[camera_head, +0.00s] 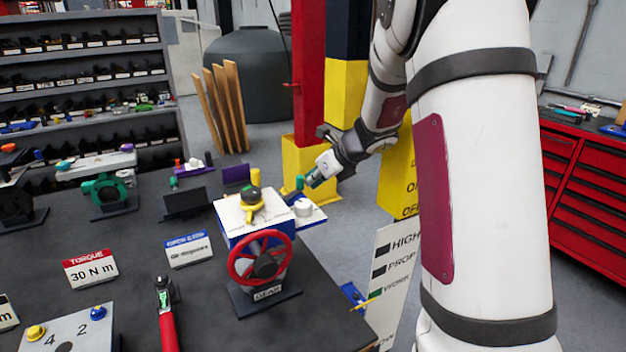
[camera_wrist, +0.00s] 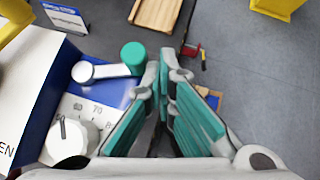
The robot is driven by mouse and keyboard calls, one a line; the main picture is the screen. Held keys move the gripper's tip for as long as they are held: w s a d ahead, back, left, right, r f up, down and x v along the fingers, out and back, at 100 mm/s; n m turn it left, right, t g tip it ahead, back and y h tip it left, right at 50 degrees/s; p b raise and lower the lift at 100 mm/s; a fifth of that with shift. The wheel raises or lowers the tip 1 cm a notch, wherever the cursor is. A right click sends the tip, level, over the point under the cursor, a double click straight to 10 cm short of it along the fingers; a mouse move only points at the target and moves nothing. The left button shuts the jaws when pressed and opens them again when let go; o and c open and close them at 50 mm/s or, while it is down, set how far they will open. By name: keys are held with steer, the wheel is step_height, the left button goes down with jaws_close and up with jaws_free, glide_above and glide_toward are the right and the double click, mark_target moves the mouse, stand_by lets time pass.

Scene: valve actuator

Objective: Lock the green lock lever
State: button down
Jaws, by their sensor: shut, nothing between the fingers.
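The lock lever shows in the wrist view as a pale arm (camera_wrist: 105,71) on a blue panel, ending in a round green knob (camera_wrist: 132,54). The arm points right from its pivot, and the knob reaches past the panel's edge. In the head view the green knob (camera_head: 300,183) is small, at the actuator's right side. My gripper (camera_wrist: 164,62) is shut and empty, with its fingertips just right of the green knob. Any contact with it is unclear. My gripper also shows in the head view (camera_head: 312,180), at the actuator's right side.
The actuator (camera_head: 240,218) has a red handwheel (camera_head: 260,257) and a yellow-black top indicator (camera_head: 250,203). A white dial (camera_wrist: 70,140) sits below the lever on the panel. Signs, a red-handled tool (camera_head: 167,325) and other devices occupy the dark table. Floor is open right of the panel.

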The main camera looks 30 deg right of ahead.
steer(key=shift+s+a, duration=0.1)
steer(key=shift+a, duration=0.05)
steer(key=shift+s+a, duration=0.5)
steer(key=shift+a, duration=0.15)
steer(key=shift+d, duration=0.1)
steer(key=v, duration=1.2)
steer(key=shift+d, duration=0.15)
